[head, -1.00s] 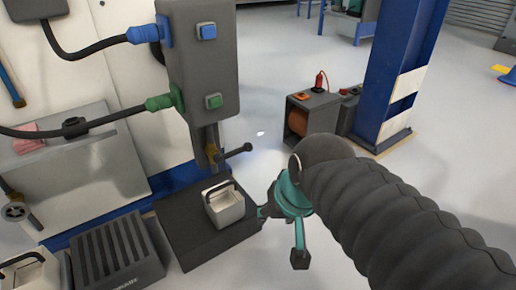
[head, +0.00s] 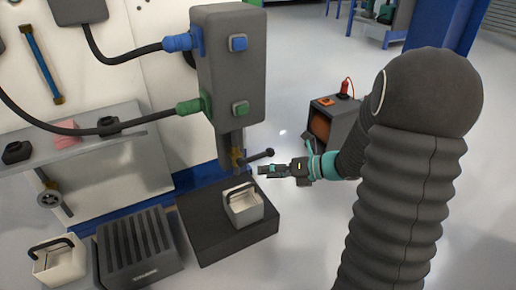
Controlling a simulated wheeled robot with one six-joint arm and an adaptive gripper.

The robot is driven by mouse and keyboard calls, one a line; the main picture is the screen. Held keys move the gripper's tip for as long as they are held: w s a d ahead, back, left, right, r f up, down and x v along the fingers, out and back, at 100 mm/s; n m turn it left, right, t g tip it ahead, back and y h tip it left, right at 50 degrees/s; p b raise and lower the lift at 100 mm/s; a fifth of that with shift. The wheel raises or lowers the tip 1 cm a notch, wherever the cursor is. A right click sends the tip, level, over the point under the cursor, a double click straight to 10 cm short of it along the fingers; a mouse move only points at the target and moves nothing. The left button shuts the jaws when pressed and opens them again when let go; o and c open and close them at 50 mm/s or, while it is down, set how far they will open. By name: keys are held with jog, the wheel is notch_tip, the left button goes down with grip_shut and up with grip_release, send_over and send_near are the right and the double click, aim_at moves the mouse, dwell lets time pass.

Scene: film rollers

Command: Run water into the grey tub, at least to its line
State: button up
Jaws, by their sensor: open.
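A light grey tub (head: 244,208) with a dark handle stands upright on a low black platform (head: 205,225). It sits below and slightly right of a brass tap (head: 237,159) under the dark grey column. The tap's dark lever (head: 257,156) ends in a ball and points right. My gripper (head: 262,171) is open and empty, pointing left, just below the lever ball and above the tub's right side in the picture. I cannot tell whether it touches the lever. No running water shows. The tub's line and its inside level cannot be made out.
A second, cream tub (head: 58,262) stands at lower left beside a dark ribbed crate (head: 135,248). The column (head: 230,70) carries blue and green buttons and hose plugs. A dark box with an orange reel (head: 325,125) stands behind my arm. Floor right of the platform is clear.

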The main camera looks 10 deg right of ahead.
aim_at(264, 156)
jog(key=w+d+f+m+t+h, duration=0.2)
jog(key=w+d+f+m+t, duration=0.45)
jog(key=d+m, duration=0.45)
jog(key=shift+m+g, duration=0.45)
jog(key=shift+m, duration=0.35)
jog(key=x, duration=1)
jog(key=a+r+x, duration=0.1)
jog(key=x, duration=0.3)
jog(key=shift+w+a, duration=0.1)
jog(key=shift+a, duration=0.1)
grip_shut()
